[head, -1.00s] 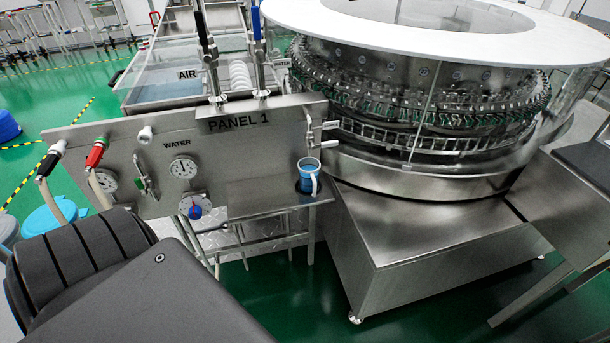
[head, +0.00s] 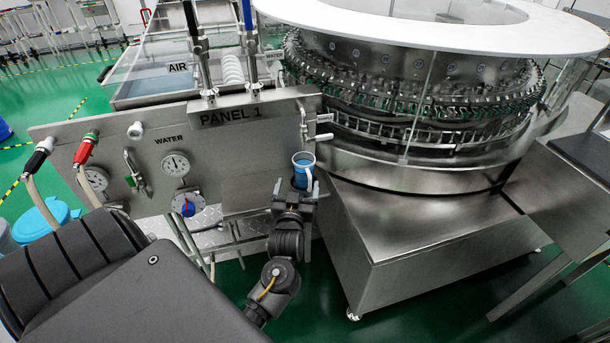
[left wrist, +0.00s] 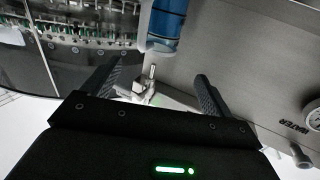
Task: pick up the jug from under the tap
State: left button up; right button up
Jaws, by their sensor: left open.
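The jug (head: 303,165), a light cup with a handle and blue contents, stands upright on the small metal shelf beside the panel. Metal tap fittings (head: 318,137) stick out of the panel above it. My left gripper (head: 295,192) is open just in front of the jug, with its fingers pointing toward it. In the left wrist view the jug (left wrist: 162,28) shows at the top, beyond the open fingertips and roughly in line with the gap. That gap is empty, and I cannot tell whether either finger touches the jug. My right gripper is not in view.
The steel panel (head: 228,155) with gauges, a blue knob (head: 186,207) and hoses stands left of the jug. The round washer (head: 420,115) and its steel base (head: 420,225) stand close on the right. Green floor is open below.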

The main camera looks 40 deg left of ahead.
aim_at(303, 167)
pick_arm(q)
jog(key=x, duration=0.4)
jog(key=shift+w+a, duration=0.1)
jog(key=shift+w, duration=0.15)
jog(key=shift+p+x, duration=0.65)
jog(key=shift+x, duration=1.95)
jog(key=shift+c, duration=0.3)
jog(key=c, duration=1.2)
jog(key=shift+c, duration=0.6)
jog(key=shift+w+r, duration=0.1)
jog(key=shift+r, duration=0.05)
